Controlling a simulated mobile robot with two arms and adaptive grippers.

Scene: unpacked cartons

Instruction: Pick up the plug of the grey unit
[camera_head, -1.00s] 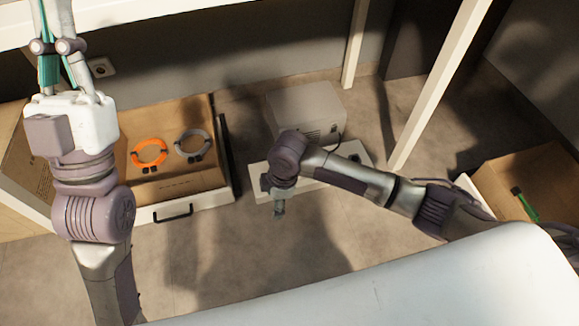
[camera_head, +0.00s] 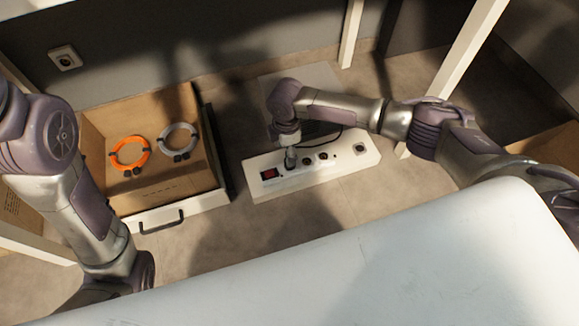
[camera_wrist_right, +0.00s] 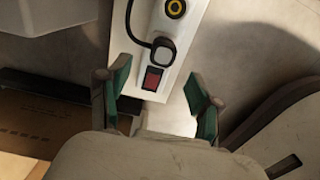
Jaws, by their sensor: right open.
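The grey unit (camera_head: 318,80) stands on the floor behind my right arm, which partly hides it. Its pale casing shows at the top left of the right wrist view (camera_wrist_right: 45,14). A white power strip (camera_head: 340,168) lies in front of it. In the right wrist view, a dark plug with a paler top (camera_wrist_right: 161,48) sits in the strip beside the red switch (camera_wrist_right: 152,79), its black cable curving away. My right gripper (camera_wrist_right: 160,84) is open and empty, its green-padded fingers either side of the strip's switch end, with the plug just beyond the tips. My left gripper is out of view.
A wall socket (camera_head: 65,58) is at the back left. A white post (camera_head: 455,85) stands at the right.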

